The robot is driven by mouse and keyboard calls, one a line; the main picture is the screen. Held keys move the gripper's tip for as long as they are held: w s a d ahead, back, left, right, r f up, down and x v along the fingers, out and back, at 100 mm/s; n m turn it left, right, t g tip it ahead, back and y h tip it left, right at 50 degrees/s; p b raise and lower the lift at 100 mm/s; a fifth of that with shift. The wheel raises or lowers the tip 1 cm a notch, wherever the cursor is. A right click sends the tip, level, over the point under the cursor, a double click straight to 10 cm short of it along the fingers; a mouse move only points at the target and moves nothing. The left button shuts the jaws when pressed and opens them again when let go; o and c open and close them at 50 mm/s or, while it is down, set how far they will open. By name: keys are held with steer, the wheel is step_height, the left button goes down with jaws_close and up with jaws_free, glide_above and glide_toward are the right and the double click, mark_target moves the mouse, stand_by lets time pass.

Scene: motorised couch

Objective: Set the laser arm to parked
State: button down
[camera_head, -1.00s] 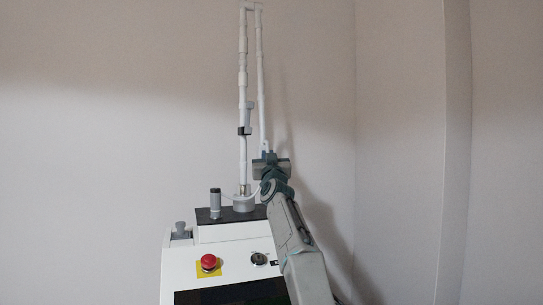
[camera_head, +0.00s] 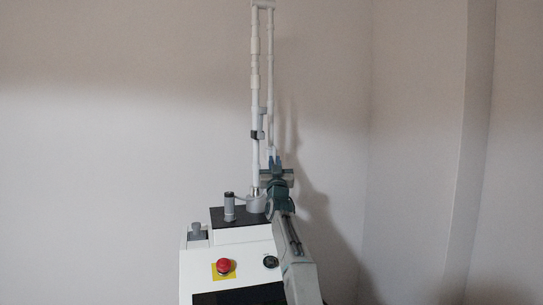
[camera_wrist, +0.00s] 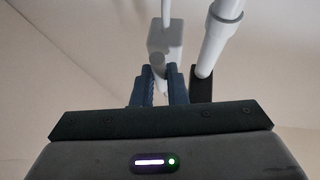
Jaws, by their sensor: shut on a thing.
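The laser arm (camera_head: 255,88) is a white jointed tube that stands upright on the machine. From its top a second, thinner tube section (camera_head: 270,60) hangs down beside the upright tube, nearly parallel to it. My gripper (camera_head: 276,162) is at the lower end of this hanging section, just right of the upright tube. In the wrist view the blue fingers (camera_wrist: 160,82) are shut on the pale grey end piece (camera_wrist: 166,42) of the laser arm. The fingers hide its lowest part. A thicker white tube (camera_wrist: 217,38) with a dark clip rises close on the right.
The white machine (camera_head: 245,258) below has a red stop button (camera_head: 224,266) on a yellow plate and a round key switch (camera_head: 270,262). A grey upright cylinder (camera_head: 229,207) stands on its dark top. Plain walls stand behind; the space left is clear.

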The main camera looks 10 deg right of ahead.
steer(key=shift+w+a+f, duration=0.1)
steer(key=shift+a+f, duration=0.05)
stand_by(0.4)
steer(key=c, duration=1.5)
jaws_free()
steer(key=shift+w+f, duration=0.15)
steer(key=shift+w, duration=0.1)
steer(key=shift+o, duration=0.2)
steer(key=b+v, duration=1.3)
steer(key=b, duration=1.5)
steer(key=shift+s, duration=0.4)
steer(key=shift+f, duration=0.1)
